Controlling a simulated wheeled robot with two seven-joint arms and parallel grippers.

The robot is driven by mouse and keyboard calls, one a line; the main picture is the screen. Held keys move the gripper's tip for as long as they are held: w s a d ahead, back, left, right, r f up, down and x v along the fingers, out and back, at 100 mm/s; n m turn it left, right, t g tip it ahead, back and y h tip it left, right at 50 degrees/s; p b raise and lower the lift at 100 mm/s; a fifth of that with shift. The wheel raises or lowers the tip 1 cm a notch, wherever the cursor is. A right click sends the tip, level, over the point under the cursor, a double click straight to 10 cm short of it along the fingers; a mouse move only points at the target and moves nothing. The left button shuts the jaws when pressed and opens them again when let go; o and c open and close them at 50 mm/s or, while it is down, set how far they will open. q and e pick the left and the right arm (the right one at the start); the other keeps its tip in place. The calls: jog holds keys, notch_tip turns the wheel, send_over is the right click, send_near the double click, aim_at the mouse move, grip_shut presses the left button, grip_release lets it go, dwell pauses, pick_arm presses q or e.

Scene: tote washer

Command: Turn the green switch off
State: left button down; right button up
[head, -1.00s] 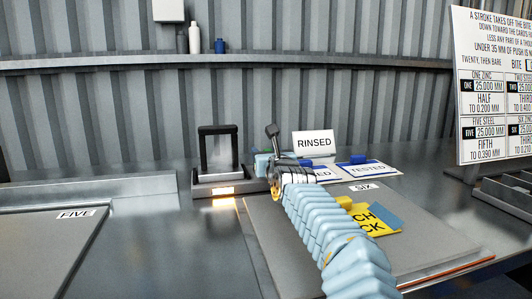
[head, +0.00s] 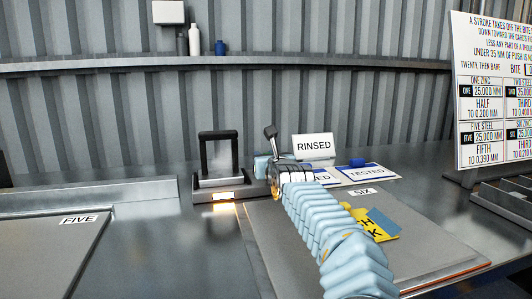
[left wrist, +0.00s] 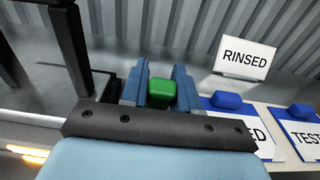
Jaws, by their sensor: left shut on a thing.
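The green switch (left wrist: 162,94) shows as a small green block in the left wrist view. My left gripper (left wrist: 160,82) has its two blue fingers on either side of it and is shut on it. In the head view my left gripper (head: 263,166) is beside the dark upright frame, and my wrist hides the switch there. My right gripper is in neither view.
A dark upright frame (head: 219,136) on a lit base stands left of my gripper. A RINSED sign (head: 314,146) and a TESTED card (head: 367,173) are to the right. A yellow card (head: 385,225) lies by my forearm. A rules board (head: 490,90) stands far right.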

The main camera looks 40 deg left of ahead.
pick_arm(q)
jog(key=shift+w+a+g+h, duration=0.3)
jog(key=shift+a+g+h, duration=0.25)
jog(key=shift+h, duration=0.25)
jog(key=shift+w+a+f+g+h, duration=0.1)
jog(key=shift+w+a+g+h, duration=0.1)
jog(key=shift+g+h, duration=0.3)
jog(key=shift+w+a+f+g+h, duration=0.1)
jog(key=shift+w+g+h, duration=0.1)
jog(key=shift+g+h, duration=0.3)
jog(key=c, duration=0.9)
grip_release()
jog(key=shift+d+r, duration=0.1)
jog(key=v, duration=1.3)
jog(key=shift+s+d+r, duration=0.15)
jog(key=shift+s+r, duration=0.05)
jog(key=shift+s, duration=0.05)
